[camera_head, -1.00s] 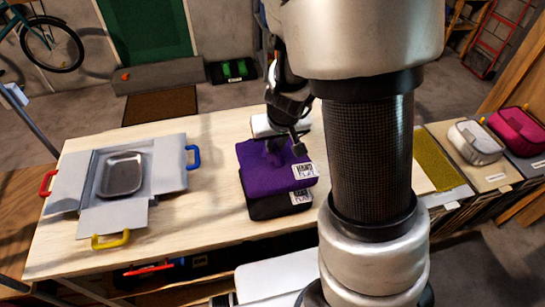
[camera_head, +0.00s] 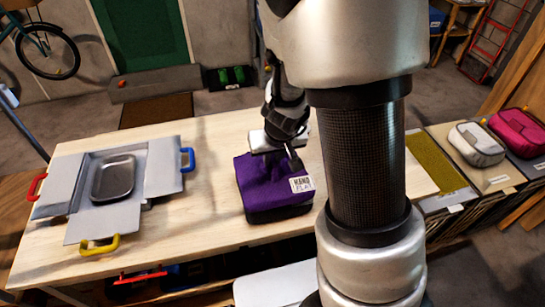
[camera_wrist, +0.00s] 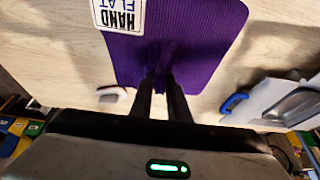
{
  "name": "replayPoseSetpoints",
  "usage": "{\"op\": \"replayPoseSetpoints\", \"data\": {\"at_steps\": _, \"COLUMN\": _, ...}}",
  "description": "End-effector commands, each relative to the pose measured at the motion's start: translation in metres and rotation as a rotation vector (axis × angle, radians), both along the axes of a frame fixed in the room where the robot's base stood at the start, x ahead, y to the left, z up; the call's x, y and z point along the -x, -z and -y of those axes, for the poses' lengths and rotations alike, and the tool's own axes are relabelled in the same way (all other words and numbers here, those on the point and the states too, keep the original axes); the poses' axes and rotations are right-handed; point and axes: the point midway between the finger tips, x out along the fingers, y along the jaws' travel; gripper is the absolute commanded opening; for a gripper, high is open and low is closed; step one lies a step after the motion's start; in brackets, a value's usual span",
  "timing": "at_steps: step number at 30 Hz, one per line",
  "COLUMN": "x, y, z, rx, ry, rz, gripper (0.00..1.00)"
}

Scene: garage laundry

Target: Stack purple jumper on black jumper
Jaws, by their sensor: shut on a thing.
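The purple jumper (camera_head: 262,184) is a folded block with a white label, lying on top of the black jumper (camera_head: 275,215) on the wooden table. Only a dark strip of the black jumper shows below it, at the front. My gripper (camera_head: 290,155) reaches down onto the purple jumper from above. In the wrist view both fingers (camera_wrist: 162,80) are close together and pinch the purple fabric (camera_wrist: 205,40), which is puckered there. The black jumper is hidden in the wrist view.
A grey folding board (camera_head: 158,168) with a metal tray (camera_head: 113,178) and coloured handles lies on the left of the table (camera_head: 205,225). The table between board and jumpers is clear. Grey (camera_head: 477,143) and pink (camera_head: 519,131) bundles sit at the right.

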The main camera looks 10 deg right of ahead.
Motion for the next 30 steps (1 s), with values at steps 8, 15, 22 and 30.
{"op": "replayPoseSetpoints", "data": {"at_steps": 8, "x": 0.0, "y": 0.004, "z": 0.0, "rx": 0.0, "ry": 0.0, "rz": 0.001, "gripper": 0.19}}
{"op": "replayPoseSetpoints", "data": {"at_steps": 15, "x": 0.0, "y": 0.004, "z": 0.0, "rx": 0.0, "ry": 0.0, "rz": 0.0, "gripper": 0.34}}
{"op": "replayPoseSetpoints", "data": {"at_steps": 22, "x": 0.0, "y": -0.002, "z": 0.0, "rx": 0.0, "ry": 0.0, "rz": 0.0, "gripper": 0.34}}
{"op": "replayPoseSetpoints", "data": {"at_steps": 30, "x": 0.013, "y": -0.051, "z": -0.001, "rx": -0.001, "ry": -0.004, "rz": 0.002, "gripper": 0.34}}
